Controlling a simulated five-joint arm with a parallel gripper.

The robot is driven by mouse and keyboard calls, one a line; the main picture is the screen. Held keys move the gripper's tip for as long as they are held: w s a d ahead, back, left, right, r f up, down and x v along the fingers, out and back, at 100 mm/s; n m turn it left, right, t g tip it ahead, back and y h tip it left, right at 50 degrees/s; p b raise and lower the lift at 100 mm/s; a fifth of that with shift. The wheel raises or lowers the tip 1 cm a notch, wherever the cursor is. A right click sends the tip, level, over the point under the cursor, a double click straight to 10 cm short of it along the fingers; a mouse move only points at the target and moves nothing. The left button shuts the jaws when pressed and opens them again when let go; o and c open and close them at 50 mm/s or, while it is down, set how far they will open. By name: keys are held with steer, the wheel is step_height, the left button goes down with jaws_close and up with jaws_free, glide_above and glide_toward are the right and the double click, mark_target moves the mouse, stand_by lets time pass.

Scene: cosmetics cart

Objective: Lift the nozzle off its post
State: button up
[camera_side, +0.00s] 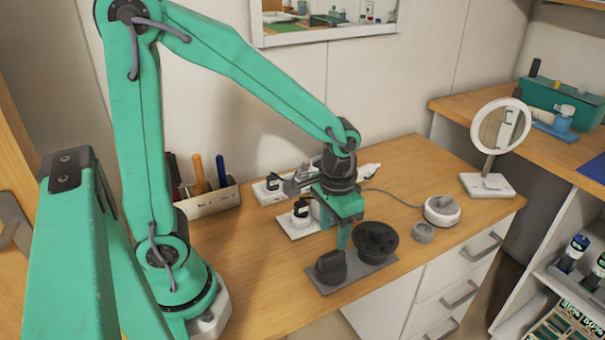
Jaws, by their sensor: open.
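A dark nozzle (331,267) stands on the left end of a flat grey base (352,282) near the front edge of the wooden top. Its post is hidden, apparently inside it. My gripper (335,237) points down just above and behind the nozzle, with its teal fingers open. One finger reaches down between the nozzle and a dark perforated bowl-shaped piece (376,238) on the same base. The other finger is partly hidden. I see nothing between the fingers, and I cannot tell whether either finger touches the nozzle.
White trays with small jars (301,210) lie behind my gripper. A grey ring (424,233) and a white round device with a cord (442,210) are to the right. A mirror (500,127) stands farther right. A tool holder (208,200) is at left. The front left top is clear.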

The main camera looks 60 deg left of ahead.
mark_target(332, 254)
steer(key=shift+f, duration=1.4)
steer(key=shift+f, duration=2.55)
jaws_close()
